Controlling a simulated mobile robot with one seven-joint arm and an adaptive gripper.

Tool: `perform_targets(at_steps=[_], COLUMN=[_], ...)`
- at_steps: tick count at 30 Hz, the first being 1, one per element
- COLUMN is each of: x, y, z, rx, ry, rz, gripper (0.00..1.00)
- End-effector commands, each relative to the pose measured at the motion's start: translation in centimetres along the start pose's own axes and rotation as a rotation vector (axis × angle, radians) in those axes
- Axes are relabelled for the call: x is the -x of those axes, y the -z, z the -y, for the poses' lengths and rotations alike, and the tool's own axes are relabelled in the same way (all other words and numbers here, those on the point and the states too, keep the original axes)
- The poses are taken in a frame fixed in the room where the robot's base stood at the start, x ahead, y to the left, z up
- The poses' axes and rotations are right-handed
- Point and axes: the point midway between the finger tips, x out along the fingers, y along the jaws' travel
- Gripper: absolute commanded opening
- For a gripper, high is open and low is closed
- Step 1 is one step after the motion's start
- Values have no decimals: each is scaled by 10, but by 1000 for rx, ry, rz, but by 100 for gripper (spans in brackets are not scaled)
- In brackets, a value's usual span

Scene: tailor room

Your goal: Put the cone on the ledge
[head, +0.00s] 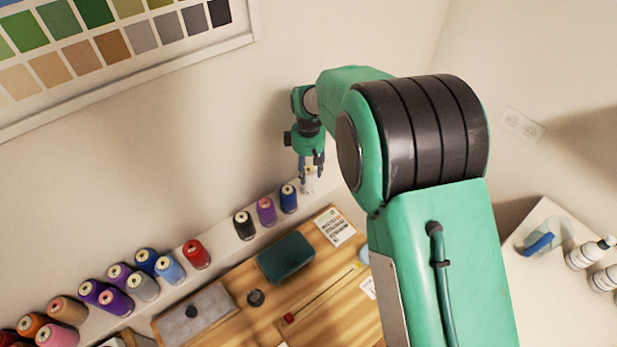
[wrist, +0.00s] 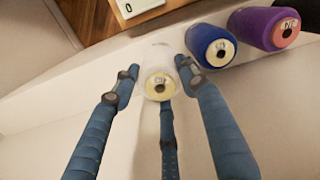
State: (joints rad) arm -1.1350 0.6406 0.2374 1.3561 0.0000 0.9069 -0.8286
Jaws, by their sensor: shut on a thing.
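A white thread cone (head: 309,184) is between the fingers of my gripper (head: 311,160), which is shut on it. In the wrist view the cone (wrist: 158,60) shows its pale yellow end towards the camera, with the blue fingers of my gripper (wrist: 157,74) around it. The white ledge (head: 219,238) runs along the wall. The cone is upright at the right part of the ledge, over or on it; I cannot tell whether its base touches.
A blue cone (head: 288,198) and a purple cone (head: 266,211) stand on the ledge just left of the held cone, with a black cone (head: 244,225) beyond. Several more stand further left. Below is a wooden desk (head: 335,300) with a green box (head: 286,258).

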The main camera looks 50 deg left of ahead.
Motion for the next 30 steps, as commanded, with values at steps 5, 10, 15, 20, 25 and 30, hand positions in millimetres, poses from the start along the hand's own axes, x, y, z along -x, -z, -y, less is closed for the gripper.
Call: perform_targets(at_steps=[5,10,15,20,25,30], x=[-6,-25,-35,-35,-36,-38], y=[0,0,0,0,0,0], z=[0,1,0,0,0,0], rx=[0,0,0,0,0,0], ry=[1,2,0,0,0,1], rz=[1,2,0,0,0,0], gripper=[0,0,0,0,0,57])
